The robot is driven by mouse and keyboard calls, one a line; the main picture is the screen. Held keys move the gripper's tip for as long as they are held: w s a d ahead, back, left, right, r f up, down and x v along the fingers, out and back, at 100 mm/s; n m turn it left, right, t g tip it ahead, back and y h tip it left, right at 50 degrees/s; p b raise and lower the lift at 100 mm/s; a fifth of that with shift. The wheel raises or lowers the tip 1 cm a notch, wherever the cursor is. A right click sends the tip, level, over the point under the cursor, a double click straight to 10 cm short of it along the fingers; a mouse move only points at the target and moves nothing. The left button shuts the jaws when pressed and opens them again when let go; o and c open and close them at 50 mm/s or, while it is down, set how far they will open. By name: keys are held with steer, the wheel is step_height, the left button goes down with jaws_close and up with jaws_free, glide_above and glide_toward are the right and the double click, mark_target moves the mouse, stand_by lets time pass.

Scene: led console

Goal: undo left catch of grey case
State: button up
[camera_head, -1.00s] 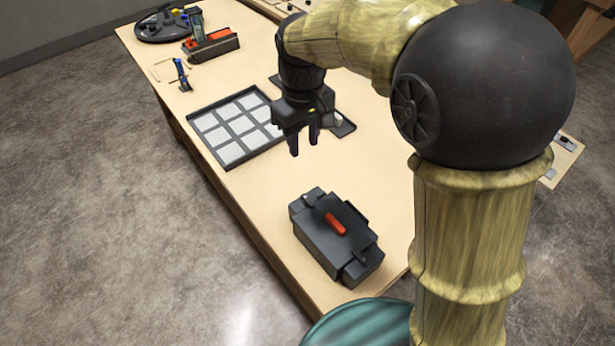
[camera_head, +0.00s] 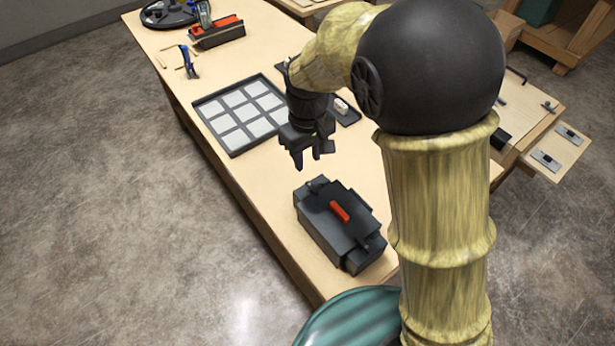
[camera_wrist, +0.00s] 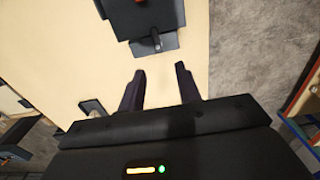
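The grey case (camera_head: 322,228) lies closed near the front end of the wooden table, with a red handle (camera_head: 339,211) on its dark lid. Small dark catches show at its two ends, one at the far left end (camera_head: 318,184) and one at the near right end (camera_head: 367,247). In the wrist view the case (camera_wrist: 120,12) is at the top, with one catch (camera_wrist: 155,43) at its lower edge. My gripper (camera_head: 312,163) points down above the table just beyond the case, apart from it. Its fingers (camera_wrist: 160,84) are spread with nothing between them.
A black tray with several pale squares (camera_head: 230,152) lies beyond the case to the left. A small dark tray (camera_head: 347,116) lies behind my gripper. Blue-handled tool (camera_head: 188,64), red-topped block (camera_head: 218,36) and round black base (camera_head: 165,14) stand at the far end. Bare tabletop surrounds the case.

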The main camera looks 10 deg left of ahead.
mark_target(309, 183)
step_height(309, 183, down, 9)
steer(key=shift+w+d+r, duration=0.1)
steer(key=shift+w, duration=0.05)
jaws_close()
